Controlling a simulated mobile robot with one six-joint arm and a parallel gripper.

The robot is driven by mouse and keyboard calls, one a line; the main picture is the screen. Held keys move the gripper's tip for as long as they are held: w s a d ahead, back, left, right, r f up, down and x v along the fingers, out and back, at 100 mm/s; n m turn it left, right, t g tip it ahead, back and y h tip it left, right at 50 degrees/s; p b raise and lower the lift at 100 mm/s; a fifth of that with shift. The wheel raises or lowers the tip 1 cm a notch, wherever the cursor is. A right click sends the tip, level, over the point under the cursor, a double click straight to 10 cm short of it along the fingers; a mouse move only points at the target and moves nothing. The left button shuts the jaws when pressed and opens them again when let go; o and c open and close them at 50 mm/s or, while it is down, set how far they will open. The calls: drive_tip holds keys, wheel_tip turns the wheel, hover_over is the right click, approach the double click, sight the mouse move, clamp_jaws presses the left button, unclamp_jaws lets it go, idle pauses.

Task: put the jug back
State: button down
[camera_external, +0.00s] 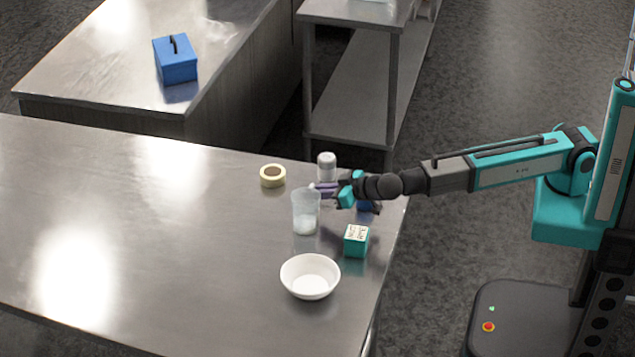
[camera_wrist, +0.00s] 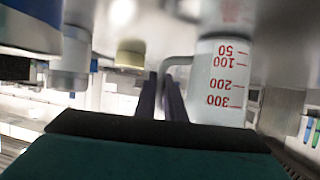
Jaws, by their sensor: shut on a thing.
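The jug (camera_external: 305,213) is a clear, whitish beaker-like vessel with a pale bottom. It appears upright over the steel table near its right end. I cannot tell whether the jug's bottom touches the table.
A grey-white bottle (camera_external: 326,165) stands close behind the gripper. A yellow tape roll (camera_external: 273,176) lies behind the jug. A teal box (camera_external: 356,241) and white bowl (camera_external: 310,277) are in front. A blue object (camera_external: 366,206) sits under my wrist. The table's left is clear.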

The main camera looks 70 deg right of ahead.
drive_tip(key=shift+f, duration=0.1)
drive_tip(key=c, duration=1.8)
unclamp_jaws()
drive_tip(key=shift+c, duration=0.2)
drive_tip(key=shift+r, duration=0.25)
drive_tip(key=shift+s, duration=0.3)
drive_tip(key=b+v, duration=0.2)
drive_tip(key=v, duration=0.9)
drive_tip(key=shift+s+b, duration=0.25)
drive_tip(key=shift+b, duration=0.1)
drive_tip(key=shift+w, duration=0.1)
